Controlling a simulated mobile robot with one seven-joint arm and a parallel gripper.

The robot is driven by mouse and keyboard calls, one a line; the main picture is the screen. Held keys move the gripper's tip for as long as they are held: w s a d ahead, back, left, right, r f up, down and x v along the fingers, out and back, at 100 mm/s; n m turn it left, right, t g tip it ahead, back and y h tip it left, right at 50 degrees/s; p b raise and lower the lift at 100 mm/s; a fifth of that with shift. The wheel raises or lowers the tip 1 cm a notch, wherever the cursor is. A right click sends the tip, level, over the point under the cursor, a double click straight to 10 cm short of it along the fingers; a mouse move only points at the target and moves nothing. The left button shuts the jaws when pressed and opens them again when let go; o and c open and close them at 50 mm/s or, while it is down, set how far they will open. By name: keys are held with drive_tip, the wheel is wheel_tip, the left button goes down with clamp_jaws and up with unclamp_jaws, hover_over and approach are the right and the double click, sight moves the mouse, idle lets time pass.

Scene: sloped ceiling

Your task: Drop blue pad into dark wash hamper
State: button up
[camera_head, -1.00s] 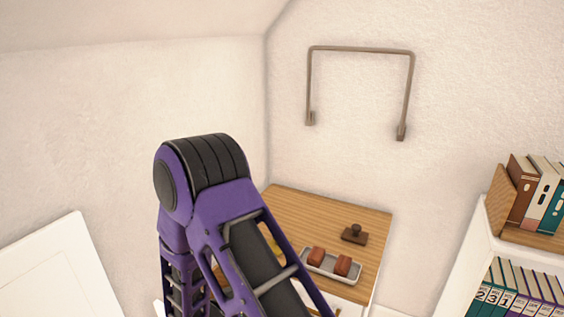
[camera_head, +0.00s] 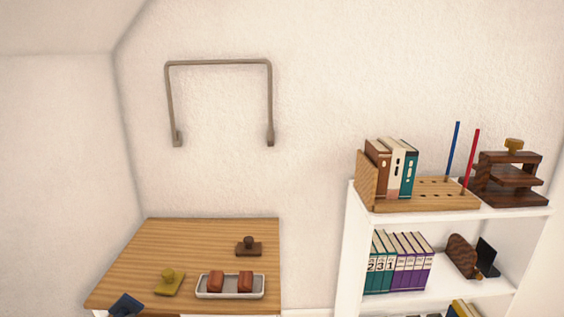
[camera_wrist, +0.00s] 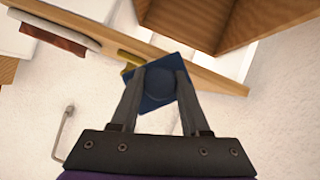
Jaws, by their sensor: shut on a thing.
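The blue pad (camera_wrist: 160,85) is a dark blue square with a rounded knob on it. In the wrist view my gripper (camera_wrist: 158,82) is shut on it, one finger on each side of the knob. In the head view a dark blue pad (camera_head: 126,305) shows at the bottom left, over the front left corner of the wooden table; my gripper is not clearly seen there. I do not make out a dark wash hamper in either view.
The wooden table (camera_head: 200,240) bears a yellow pad (camera_head: 169,282), a brown pad (camera_head: 248,247) and a pale tray (camera_head: 230,293) with two red-brown blocks. A white bookshelf (camera_head: 354,240) with books stands at the right. A bent metal rail (camera_head: 218,63) is on the wall.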

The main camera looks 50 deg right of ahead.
drive_tip(key=shift+f+b, duration=0.6)
drive_tip(key=shift+f, duration=1.95)
drive_tip(key=o, duration=1.3)
drive_tip(key=shift+c, duration=0.2)
drive_tip(key=shift+a+r, duration=0.1)
drive_tip(key=v, duration=1.7)
drive_tip(key=shift+p, duration=0.45)
drive_tip(key=shift+r, duration=0.1)
